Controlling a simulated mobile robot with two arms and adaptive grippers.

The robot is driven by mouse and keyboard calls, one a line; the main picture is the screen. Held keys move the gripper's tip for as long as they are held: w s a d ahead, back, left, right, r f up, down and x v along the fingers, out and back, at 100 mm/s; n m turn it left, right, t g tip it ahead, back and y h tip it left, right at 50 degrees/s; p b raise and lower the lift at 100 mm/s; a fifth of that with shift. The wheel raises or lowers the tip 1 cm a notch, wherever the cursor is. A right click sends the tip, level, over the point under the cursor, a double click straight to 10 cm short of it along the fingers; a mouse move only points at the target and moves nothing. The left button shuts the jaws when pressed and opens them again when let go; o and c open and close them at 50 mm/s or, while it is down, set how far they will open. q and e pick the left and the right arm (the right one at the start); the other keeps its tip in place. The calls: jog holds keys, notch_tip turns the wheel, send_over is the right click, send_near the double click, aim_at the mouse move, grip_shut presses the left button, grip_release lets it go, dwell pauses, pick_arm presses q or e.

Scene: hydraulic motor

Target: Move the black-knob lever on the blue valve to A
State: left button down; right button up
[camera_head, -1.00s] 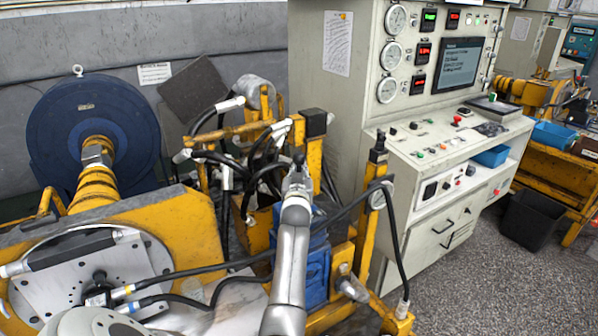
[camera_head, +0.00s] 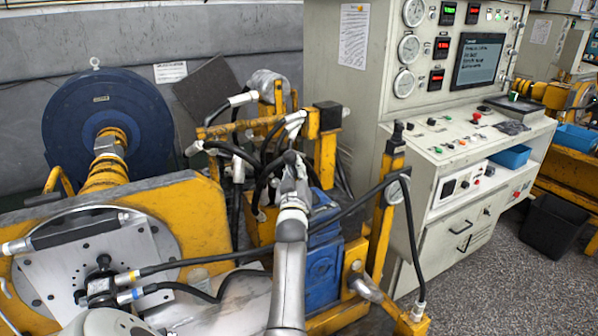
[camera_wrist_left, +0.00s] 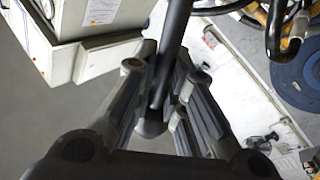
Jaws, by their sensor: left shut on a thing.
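The blue valve (camera_head: 322,268) stands in the yellow frame, just right of my left forearm, which partly covers it. My left gripper (camera_head: 290,162) is above and left of the valve body, among black hoses. In the left wrist view, the fingers of my left gripper (camera_wrist_left: 158,98) are shut around a dark rod that ends in a rounded black knob (camera_wrist_left: 151,124); this is the lever (camera_wrist_left: 174,40). In the head view the lever is hidden by the gripper and hoses. The A mark cannot be made out. My right gripper is not in view.
Yellow posts (camera_head: 390,195) and a black hose (camera_head: 350,212) stand close right of my arm. A grey control console (camera_head: 450,160) is farther right. A blue round motor (camera_head: 60,130) and yellow stand (camera_head: 195,215) are at left.

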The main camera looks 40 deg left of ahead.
pick_arm(q)
jog(key=shift+s+r, duration=0.1)
jog(key=shift+r, duration=0.25)
jog(key=c, duration=1.5)
grip_release()
jog(key=shift+s+a, duration=0.1)
jog(key=shift+a, duration=0.1)
jog(key=shift+d, duration=0.1)
jog(key=shift+s+d+f, duration=0.2)
jog(key=shift+s+d, duration=0.05)
jog(key=v, duration=0.6)
jog(key=shift+s+d, duration=0.25)
jog(key=shift+s, duration=0.05)
jog(key=shift+f, duration=0.1)
